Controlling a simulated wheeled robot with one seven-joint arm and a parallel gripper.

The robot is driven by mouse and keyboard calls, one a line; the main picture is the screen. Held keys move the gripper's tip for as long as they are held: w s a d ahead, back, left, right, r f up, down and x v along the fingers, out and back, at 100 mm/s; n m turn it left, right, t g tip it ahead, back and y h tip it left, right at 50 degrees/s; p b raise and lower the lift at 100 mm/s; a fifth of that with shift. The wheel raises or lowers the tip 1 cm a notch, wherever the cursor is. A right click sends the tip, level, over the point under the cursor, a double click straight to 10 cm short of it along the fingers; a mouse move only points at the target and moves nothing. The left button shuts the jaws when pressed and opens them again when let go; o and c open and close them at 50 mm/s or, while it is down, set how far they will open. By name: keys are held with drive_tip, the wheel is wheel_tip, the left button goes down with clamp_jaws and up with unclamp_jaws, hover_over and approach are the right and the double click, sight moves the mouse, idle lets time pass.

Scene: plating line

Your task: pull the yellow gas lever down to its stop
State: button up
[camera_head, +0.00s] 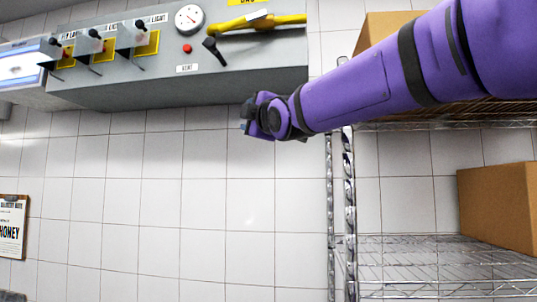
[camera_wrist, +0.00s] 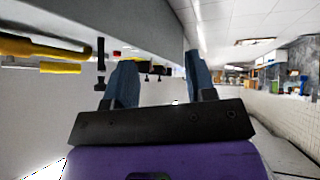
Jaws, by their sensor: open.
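The yellow gas lever (camera_head: 240,24) lies roughly level across the upper right of the grey panel in the head view, below a yellow label that is cut off at the top. In the wrist view, yellow parts (camera_wrist: 32,47) show at the left edge; I cannot tell lever from pipe there. My gripper (camera_head: 246,116) is below the panel's lower edge, below the lever and apart from it. In the wrist view its two blue-grey fingers (camera_wrist: 160,82) stand wide apart with nothing between them.
The grey panel (camera_head: 150,90) also carries a black vent handle (camera_head: 214,50), a red button (camera_head: 187,48), a round gauge (camera_head: 189,19) and several switches on yellow plates at left. A wire shelf (camera_head: 400,245) with cardboard boxes (camera_head: 500,205) stands at right. Bare tiled wall lies below the panel.

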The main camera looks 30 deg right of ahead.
drive_tip(key=s+d+f+m+g+h, duration=0.1)
drive_tip(key=s+f+m+g, duration=0.2)
drive_tip(key=f, duration=0.6)
drive_tip(key=shift+s+d+f+m+g, duration=0.2)
drive_tip(key=shift+s+d+m+g, duration=0.15)
drive_tip(key=shift+s+m, duration=0.35)
